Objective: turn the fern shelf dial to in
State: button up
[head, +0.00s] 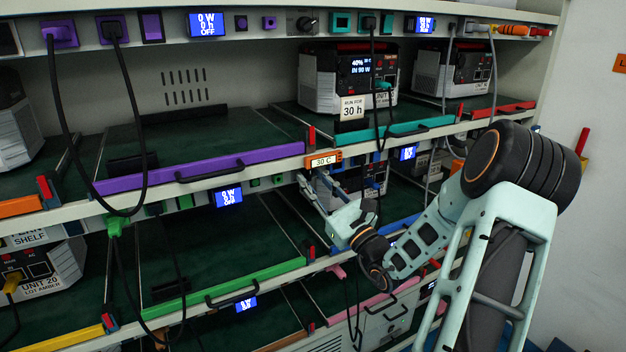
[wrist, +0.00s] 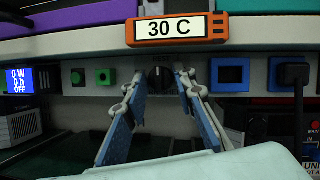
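The dial (wrist: 158,76) is a dark round knob on the pale rail under the orange 30 C display (wrist: 177,29). In the wrist view it sits between my gripper's fingertips (wrist: 157,83), which stand apart on either side of it. My gripper is open, and no contact with the dial can be made out. The dial's setting is too dark to read. In the head view my gripper (head: 307,186) reaches the middle shelf's rail below the 30 C display (head: 324,160), and the dial cannot be made out. A partly cut label (head: 30,237) at the left ends in "SHELF".
Left of the dial are green sockets (wrist: 104,77) and a blue screen (wrist: 19,80) reading 0 W, 0 h, OFF. Right of it are a blue socket (wrist: 230,74) and a black plug (wrist: 291,74) with its cable. Purple (head: 200,168) and green (head: 222,288) tray fronts project nearby.

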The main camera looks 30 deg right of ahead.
grip_shut()
jog(key=shift+m+p, duration=0.3)
jog(key=shift+p, duration=0.05)
jog(key=m+h+p, duration=0.2)
jog(key=m+p, duration=0.1)
jog(key=shift+a+r+m, duration=0.15)
jog(key=shift+m, duration=0.15)
jog(key=m+h+p, duration=0.1)
jog(key=m+p, duration=0.1)
jog(key=m+h+p, duration=0.2)
jog(key=m, duration=0.1)
jog(key=shift+a+r+m+h+p, duration=0.1)
jog(key=shift+m+h+p, duration=0.2)
jog(key=shift+p, duration=0.1)
jog(key=m+h+p, duration=0.1)
jog(key=m+p, duration=0.2)
jog(key=shift+m+h, duration=0.4)
jog(key=m+h+p, duration=0.1)
jog(key=m+p, duration=0.1)
jog(key=m+g+p, duration=0.1)
jog(key=m, duration=0.1)
jog(key=shift+a+f+h+p, duration=0.15)
jog(key=shift+f+h+p, duration=0.05)
jog(key=shift+h+p, duration=0.2)
